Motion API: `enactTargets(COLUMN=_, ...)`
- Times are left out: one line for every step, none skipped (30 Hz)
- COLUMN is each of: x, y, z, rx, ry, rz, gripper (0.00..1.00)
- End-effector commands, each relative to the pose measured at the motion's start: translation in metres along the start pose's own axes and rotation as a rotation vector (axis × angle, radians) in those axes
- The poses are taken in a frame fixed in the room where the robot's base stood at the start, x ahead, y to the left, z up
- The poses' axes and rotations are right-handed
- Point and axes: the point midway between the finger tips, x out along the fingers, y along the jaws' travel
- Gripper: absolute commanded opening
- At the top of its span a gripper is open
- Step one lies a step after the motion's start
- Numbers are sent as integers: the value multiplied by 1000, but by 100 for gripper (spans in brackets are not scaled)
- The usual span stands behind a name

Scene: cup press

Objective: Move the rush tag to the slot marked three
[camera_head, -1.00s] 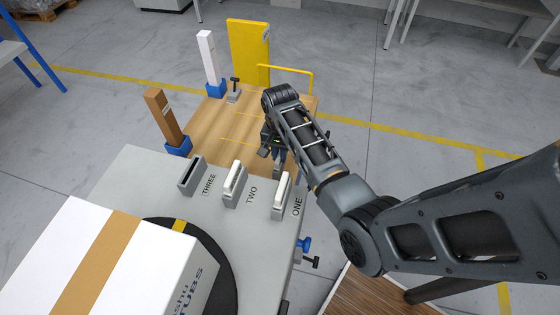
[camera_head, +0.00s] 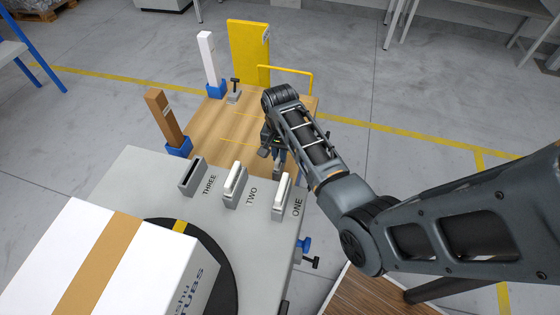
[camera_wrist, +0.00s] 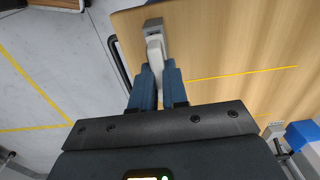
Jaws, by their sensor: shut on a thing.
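My gripper (camera_wrist: 158,88) is shut on a pale upright tag (camera_wrist: 155,50) at the corner of a wooden board. A grey holder (camera_wrist: 153,25) stands at the tag's far end; I cannot tell whether the tag is still seated in it. No marking on it is readable. In the head view my gripper (camera_head: 272,152) is partly hidden by my wrist. The slot marked three (camera_head: 192,177) is a grey block with a dark, empty opening. The slots marked two (camera_head: 231,200) and one (camera_head: 278,210) each hold a white tag.
The wooden board (camera_head: 215,120) bears a brown post (camera_head: 164,118) and a white post (camera_head: 208,58) in blue bases, a black-handled clamp (camera_head: 234,95) and a yellow panel (camera_head: 248,55). A large white box (camera_head: 150,255) fills the near left of the grey top (camera_head: 140,175).

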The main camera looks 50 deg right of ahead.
Motion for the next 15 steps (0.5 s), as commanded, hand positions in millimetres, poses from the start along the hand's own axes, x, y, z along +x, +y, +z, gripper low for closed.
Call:
enactTargets(x=-1, y=0, z=0, rx=0, ry=0, rz=0, gripper=0)
enactTargets(x=-2, y=0, z=0, rx=0, ry=0, rz=0, gripper=0)
enactTargets(x=-2, y=0, z=0, rx=0, ry=0, rz=0, gripper=0)
enactTargets(x=-2, y=0, z=0, rx=0, ry=0, rz=0, gripper=0)
enactTargets(x=-3, y=0, z=0, rx=0, ry=0, rz=0, gripper=0)
enactTargets(x=-3, y=0, z=0, rx=0, ry=0, rz=0, gripper=0)
enactTargets(x=-4, y=0, z=0, rx=0, ry=0, rz=0, gripper=0)
enactTargets(x=-4, y=0, z=0, rx=0, ry=0, rz=0, gripper=0)
enactTargets(x=-4, y=0, z=0, rx=0, ry=0, rz=0, gripper=0)
enactTargets(x=-5, y=0, z=0, rx=0, ry=0, rz=0, gripper=0)
enactTargets(x=-5, y=0, z=0, rx=0, ry=0, rz=0, gripper=0)
enactTargets(x=-5, y=0, z=0, rx=0, ry=0, rz=0, gripper=0)
enactTargets(x=-6, y=0, z=0, rx=0, ry=0, rz=0, gripper=0)
enactTargets(x=-6, y=0, z=0, rx=0, ry=0, rz=0, gripper=0)
enactTargets(x=-6, y=0, z=0, rx=0, ry=0, rz=0, gripper=0)
